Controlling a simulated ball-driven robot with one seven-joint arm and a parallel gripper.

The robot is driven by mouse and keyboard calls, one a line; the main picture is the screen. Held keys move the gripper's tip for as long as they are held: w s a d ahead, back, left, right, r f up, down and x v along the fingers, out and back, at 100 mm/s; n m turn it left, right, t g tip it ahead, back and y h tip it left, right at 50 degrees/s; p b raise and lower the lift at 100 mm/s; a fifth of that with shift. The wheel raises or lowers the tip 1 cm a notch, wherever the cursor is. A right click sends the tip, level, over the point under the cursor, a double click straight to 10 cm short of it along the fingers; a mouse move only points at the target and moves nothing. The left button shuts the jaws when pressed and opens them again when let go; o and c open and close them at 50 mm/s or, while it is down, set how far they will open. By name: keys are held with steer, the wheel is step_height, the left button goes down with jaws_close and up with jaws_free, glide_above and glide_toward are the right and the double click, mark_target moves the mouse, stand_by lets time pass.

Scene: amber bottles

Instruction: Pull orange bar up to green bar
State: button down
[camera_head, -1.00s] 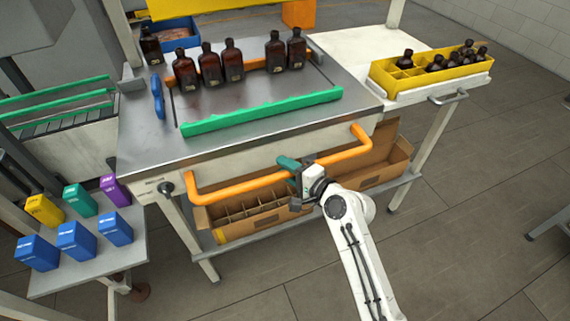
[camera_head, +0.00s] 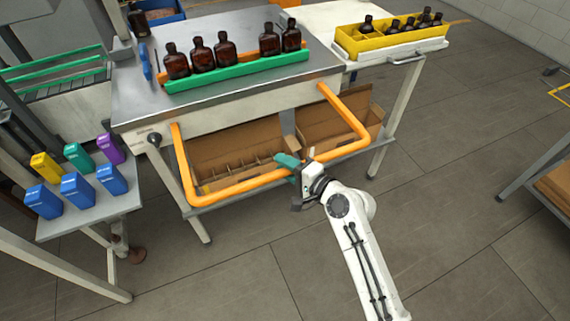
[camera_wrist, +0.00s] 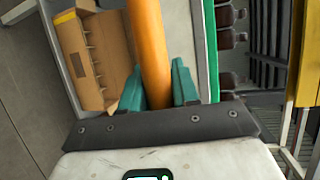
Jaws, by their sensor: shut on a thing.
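The green bar (camera_head: 237,71) lies across the near part of the tabletop. The orange bar (camera_head: 249,54) lies behind a row of several amber bottles (camera_head: 222,52), which stand between the two bars, close to the green one. The bottles partly hide it, so any remaining gap is hard to judge. An orange U-shaped handle (camera_head: 235,188) extends well out from the table front. My gripper (camera_head: 288,163) is shut on its crossbar right of the middle. In the wrist view the handle (camera_wrist: 149,45) runs between my teal fingers (camera_wrist: 159,88).
Cardboard boxes (camera_head: 235,153) sit on the shelf beneath the table, behind the handle. A yellow crate (camera_head: 390,38) with bottles stands at the right. Coloured boxes (camera_head: 77,190) stand on a side table at the left. The floor (camera_head: 430,200) right of my arm is clear.

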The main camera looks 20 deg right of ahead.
steer(key=shift+f, duration=0.1)
steer(key=c, duration=0.9)
jaws_free()
steer(key=b+v, duration=0.2)
steer(key=v, duration=0.8)
steer(key=shift+s+d, duration=0.2)
steer(key=shift+s, duration=0.15)
steer(key=s+a+f+n+g+h, duration=0.1)
steer(key=s+f+n+g+h, duration=0.1)
steer(key=s+f+n+g, duration=0.85)
steer(key=s+d+n+g+h, duration=0.1)
steer(key=s, duration=0.4)
steer(key=s+d+n+g+h, duration=0.1)
steer(key=s+d+h, duration=0.1)
steer(key=s, duration=0.3)
steer(key=s+d+n+g+h, duration=0.1)
steer(key=s, duration=0.3)
steer(key=shift+s+d+f, duration=0.2)
steer(key=shift+s+f, duration=0.15)
steer(key=shift+s, duration=0.05)
